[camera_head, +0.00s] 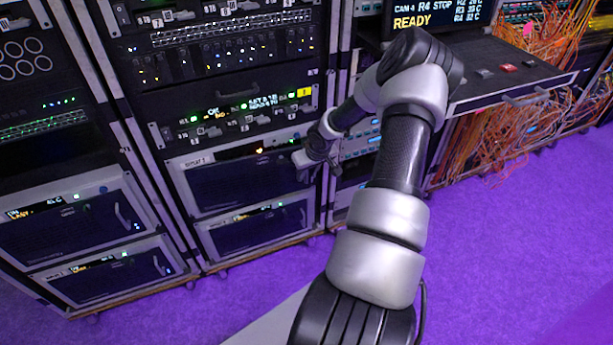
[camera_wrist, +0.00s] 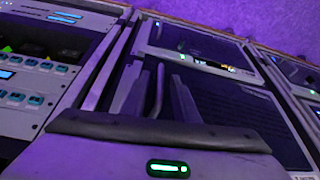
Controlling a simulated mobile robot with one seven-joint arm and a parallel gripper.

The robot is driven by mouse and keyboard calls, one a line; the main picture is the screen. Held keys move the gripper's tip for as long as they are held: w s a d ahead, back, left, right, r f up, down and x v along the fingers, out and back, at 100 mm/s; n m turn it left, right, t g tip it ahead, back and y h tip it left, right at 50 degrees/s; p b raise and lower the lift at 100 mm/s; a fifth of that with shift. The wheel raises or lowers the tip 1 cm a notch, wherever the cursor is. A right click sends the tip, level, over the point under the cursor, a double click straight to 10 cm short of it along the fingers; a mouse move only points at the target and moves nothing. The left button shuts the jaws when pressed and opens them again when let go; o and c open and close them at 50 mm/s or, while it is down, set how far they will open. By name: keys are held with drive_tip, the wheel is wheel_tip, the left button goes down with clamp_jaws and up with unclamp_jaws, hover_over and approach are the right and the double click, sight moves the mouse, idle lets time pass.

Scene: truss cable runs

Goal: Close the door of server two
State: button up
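The server two door (camera_head: 240,180) is a dark panel with a pale frame, low in the middle rack, with a small lit display above it. It looks flush or nearly flush with the rack; a small gap cannot be ruled out. My gripper (camera_head: 308,163) is at the door's right side. In the wrist view, which is upside down, my gripper (camera_wrist: 159,85) has its two dark fingers apart. A thin upright bar, apparently the door handle (camera_wrist: 158,92), shows between them with space on either side. Whether a finger touches it cannot be told.
A similar server (camera_head: 255,225) sits below, and two more stand in the left rack (camera_head: 75,220). At right, a pull-out shelf (camera_head: 510,90) with a screen juts out above hanging orange cables (camera_head: 500,135). The purple floor (camera_head: 500,240) in front is clear.

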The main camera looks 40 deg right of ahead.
drive_tip(key=shift+f, duration=0.15)
clamp_jaws()
drive_tip(key=shift+d, duration=0.1)
idle(1.4)
